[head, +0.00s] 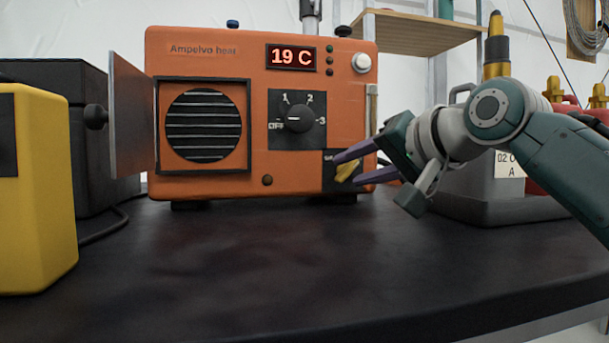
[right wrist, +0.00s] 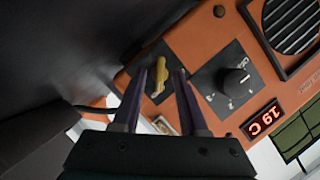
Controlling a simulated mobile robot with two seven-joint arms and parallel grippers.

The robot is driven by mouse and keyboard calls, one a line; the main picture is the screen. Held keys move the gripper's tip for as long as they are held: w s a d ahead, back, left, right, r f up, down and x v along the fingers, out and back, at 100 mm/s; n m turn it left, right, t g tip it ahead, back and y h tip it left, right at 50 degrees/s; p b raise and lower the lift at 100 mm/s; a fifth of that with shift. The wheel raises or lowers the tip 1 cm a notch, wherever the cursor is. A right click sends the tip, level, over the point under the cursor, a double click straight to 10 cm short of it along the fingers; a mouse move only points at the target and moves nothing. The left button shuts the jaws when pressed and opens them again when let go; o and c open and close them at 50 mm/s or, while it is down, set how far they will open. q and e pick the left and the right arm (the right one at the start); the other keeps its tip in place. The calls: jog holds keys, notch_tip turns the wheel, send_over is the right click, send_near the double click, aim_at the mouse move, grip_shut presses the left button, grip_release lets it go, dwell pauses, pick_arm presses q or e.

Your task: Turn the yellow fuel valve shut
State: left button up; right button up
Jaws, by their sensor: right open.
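The yellow fuel valve (head: 347,171) is a small lever handle on a dark plate at the lower right of the orange heater's front (head: 213,62). My right gripper (head: 345,168) is open in front of it, with one purple finger above the handle and one below in the head view. In the right wrist view, the valve handle (right wrist: 155,72) shows between and just beyond the fingertips (right wrist: 163,74), nearer the left finger. I cannot tell whether a finger touches it. The fingers partly hide the plate and its label. My left gripper is out of view.
The heater has a dark knob (head: 299,118), a 19 C display (head: 291,57) and an open door (head: 131,115) at left. A yellow box (head: 35,200) stands at the left and a grey container (head: 480,195) behind my right arm. The front tabletop (head: 220,270) is clear.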

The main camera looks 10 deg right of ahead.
jog(key=shift+w, duration=0.1)
jog(key=shift+c, duration=0.2)
grip_shut()
dwell(0.5)
